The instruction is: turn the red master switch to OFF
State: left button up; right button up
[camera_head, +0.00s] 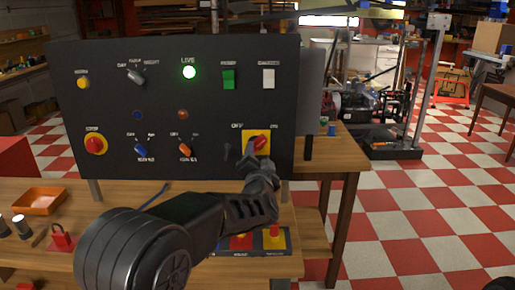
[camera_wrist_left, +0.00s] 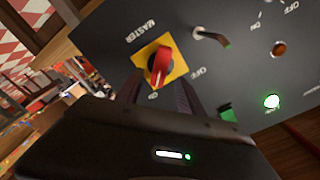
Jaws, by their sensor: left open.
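The red master switch (camera_head: 260,142) is a red handle on a yellow square plate at the lower right of the black panel (camera_head: 215,70). OFF is printed at its upper left and ON at its upper right; the handle tilts toward ON. In the left wrist view the red switch (camera_wrist_left: 160,64) lies just beyond the fingertips, its handle end toward the ON label. My left gripper (camera_head: 258,161) is open in front of the switch and hides the plate's lower part. In the wrist view the left gripper (camera_wrist_left: 163,88) has its fingers apart, with nothing clearly gripped; contact cannot be told.
A green LIVE lamp (camera_head: 189,72) is lit. A grey lever (camera_head: 227,152) sits left of the switch. A red stop button (camera_head: 96,144) and several knobs share the panel. An orange tray (camera_head: 39,201) and a red padlock (camera_head: 62,238) are on the bench's left.

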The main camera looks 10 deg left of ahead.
aim_at(258, 147)
pick_arm(q)
jog(key=shift+x, duration=2.4)
jog(key=shift+s, duration=0.1)
jog(key=shift+c, duration=0.3)
grip_shut()
